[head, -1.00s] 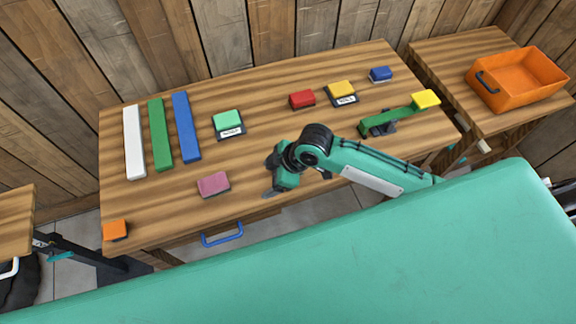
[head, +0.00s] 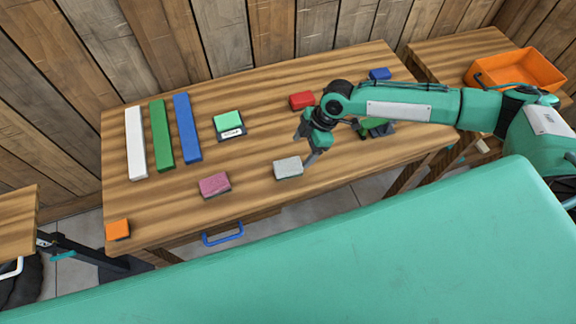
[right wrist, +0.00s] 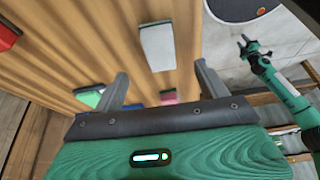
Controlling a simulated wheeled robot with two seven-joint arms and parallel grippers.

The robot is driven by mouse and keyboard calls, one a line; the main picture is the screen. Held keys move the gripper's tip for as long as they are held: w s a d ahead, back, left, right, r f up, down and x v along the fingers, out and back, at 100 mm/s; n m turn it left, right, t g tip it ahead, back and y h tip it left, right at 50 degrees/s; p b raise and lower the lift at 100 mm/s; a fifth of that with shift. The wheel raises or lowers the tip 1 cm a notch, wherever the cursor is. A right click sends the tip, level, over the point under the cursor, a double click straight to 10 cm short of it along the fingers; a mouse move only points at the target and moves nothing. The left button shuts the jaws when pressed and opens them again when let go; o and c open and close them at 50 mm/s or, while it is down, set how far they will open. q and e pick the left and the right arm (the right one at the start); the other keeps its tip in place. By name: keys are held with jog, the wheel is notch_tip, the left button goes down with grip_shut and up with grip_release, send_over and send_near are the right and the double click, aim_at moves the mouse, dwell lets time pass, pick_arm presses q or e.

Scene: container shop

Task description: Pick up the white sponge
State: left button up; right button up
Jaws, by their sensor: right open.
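The white sponge (head: 288,168), a pale block with a grey underside, lies near the front edge of the wooden table. It also shows in the right wrist view (right wrist: 158,47), beyond and between my fingers. My right gripper (head: 306,148) is open and empty, above and just right of the sponge in the head view. Its two spread fingers show in the right wrist view (right wrist: 163,85), apart from the sponge. My left gripper (right wrist: 254,48) appears small at the right of the right wrist view, away from the table; its jaws are too small to judge.
A pink sponge (head: 215,185) lies left of the white one. A labelled green sponge (head: 228,121) and a red block (head: 301,100) lie behind. An orange crate (head: 535,66) stands on the right table. A blue handle (head: 222,237) juts out in front.

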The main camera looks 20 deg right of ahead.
aim_at(289, 165)
jog(key=p+x, duration=0.1)
jog(key=x, duration=0.3)
jog(key=shift+a+f, duration=0.15)
jog(key=shift+f, duration=0.1)
jog(key=shift+a+f+p, duration=0.4)
jog(key=shift+p, duration=0.05)
jog(key=p+x, duration=0.1)
jog(key=x, duration=0.2)
jog(key=shift+w+a+f, duration=0.1)
jog(key=shift+a+f, duration=0.05)
jog(key=shift+a, duration=0.15)
jog(key=shift+a+f+p, duration=0.1)
jog(key=shift+f+p, duration=0.25)
jog(key=shift+f, duration=0.15)
jog(key=c, duration=1)
